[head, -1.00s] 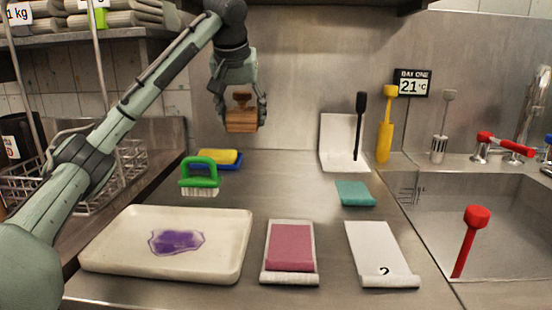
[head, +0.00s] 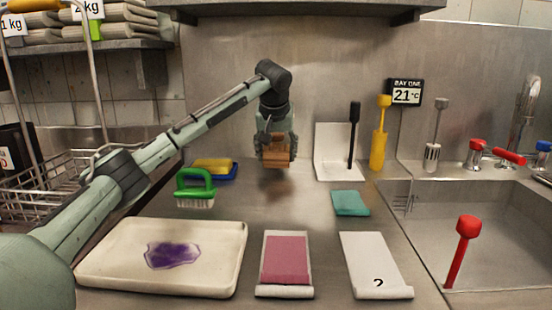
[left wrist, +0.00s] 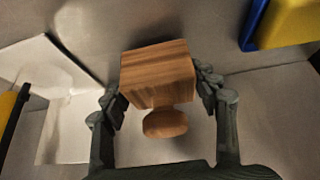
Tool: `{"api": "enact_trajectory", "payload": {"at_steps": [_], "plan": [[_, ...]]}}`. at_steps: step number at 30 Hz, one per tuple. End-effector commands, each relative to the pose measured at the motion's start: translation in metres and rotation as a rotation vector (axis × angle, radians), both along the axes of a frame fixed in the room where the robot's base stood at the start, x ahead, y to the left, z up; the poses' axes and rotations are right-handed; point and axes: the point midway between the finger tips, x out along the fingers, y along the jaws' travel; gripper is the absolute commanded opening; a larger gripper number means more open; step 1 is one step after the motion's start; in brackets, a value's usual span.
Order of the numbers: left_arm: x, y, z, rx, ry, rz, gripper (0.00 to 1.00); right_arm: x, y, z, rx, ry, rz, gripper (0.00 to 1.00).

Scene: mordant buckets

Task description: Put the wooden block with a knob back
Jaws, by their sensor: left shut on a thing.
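The wooden block with a knob (head: 277,157) is held in my left gripper (head: 277,150), above the back of the steel counter. In the left wrist view the block (left wrist: 158,72) sits between the two fingers, and its round knob (left wrist: 165,124) points back toward the palm. My left gripper (left wrist: 160,100) is shut on the block's sides. A dark patch lies on the counter below the block, with a gap that is hard to judge. My right gripper is out of view.
A yellow sponge in a blue dish (head: 215,168) and a green brush (head: 196,188) are left of the block. A white stand (head: 333,150) with a black tool is right. A tray (head: 90,284) with a purple stain, a pink pad (head: 285,258) and a teal cloth (head: 350,203) lie in front.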

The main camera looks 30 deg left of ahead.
Motion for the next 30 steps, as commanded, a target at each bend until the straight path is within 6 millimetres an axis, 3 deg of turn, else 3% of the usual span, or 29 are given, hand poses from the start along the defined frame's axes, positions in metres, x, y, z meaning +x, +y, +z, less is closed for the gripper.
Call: {"api": "enact_trajectory", "payload": {"at_steps": [3,13,14,18,30], "plan": [[-0.001,0.001,-0.015,0.001,0.001,0.001,0.26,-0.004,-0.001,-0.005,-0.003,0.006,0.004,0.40],[0.000,0.000,-0.018,0.000,-0.001,0.000,0.26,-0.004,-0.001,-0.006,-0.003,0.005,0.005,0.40],[0.000,0.000,-0.019,0.000,0.000,0.000,0.61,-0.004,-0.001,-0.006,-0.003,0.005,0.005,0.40],[0.000,0.000,-0.019,0.001,-0.001,0.000,0.78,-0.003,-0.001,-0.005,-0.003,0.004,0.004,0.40],[-0.001,0.000,-0.014,0.001,-0.001,0.000,0.80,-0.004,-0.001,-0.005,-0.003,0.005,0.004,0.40]]}}
